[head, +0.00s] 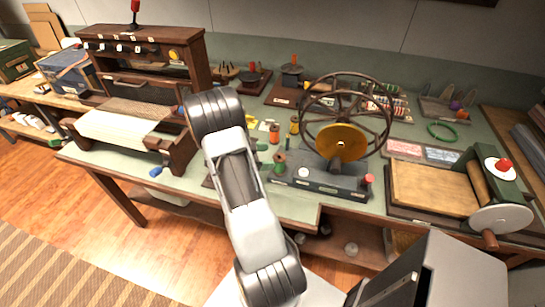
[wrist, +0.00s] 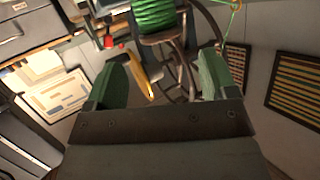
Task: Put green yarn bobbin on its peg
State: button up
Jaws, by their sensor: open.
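In the wrist view, the wound green yarn bobbin (wrist: 154,15) shows at the top edge, its upper part cut off by the frame. It lies beyond my gripper (wrist: 165,72), whose two green fingers are wide apart with nothing held between them. The bobbin is clear of both fingers. In the head view my arm hides most of the gripper, and small green shapes beside the arm are too small to tell apart. I cannot pick out the peg with certainty.
A spoked wheel with a yellow hub (head: 341,143) stands on a dark base right of my arm. A wooden loom (head: 150,52) stands left. A crank machine (head: 435,188) stands at the right. A yellow bobbin (head: 294,125) and other small items crowd the bench near the arm.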

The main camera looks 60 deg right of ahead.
jog(key=b+v, duration=0.1)
jog(key=v, duration=0.9)
jog(key=shift+w+a, duration=0.25)
jog(key=shift+r, duration=0.1)
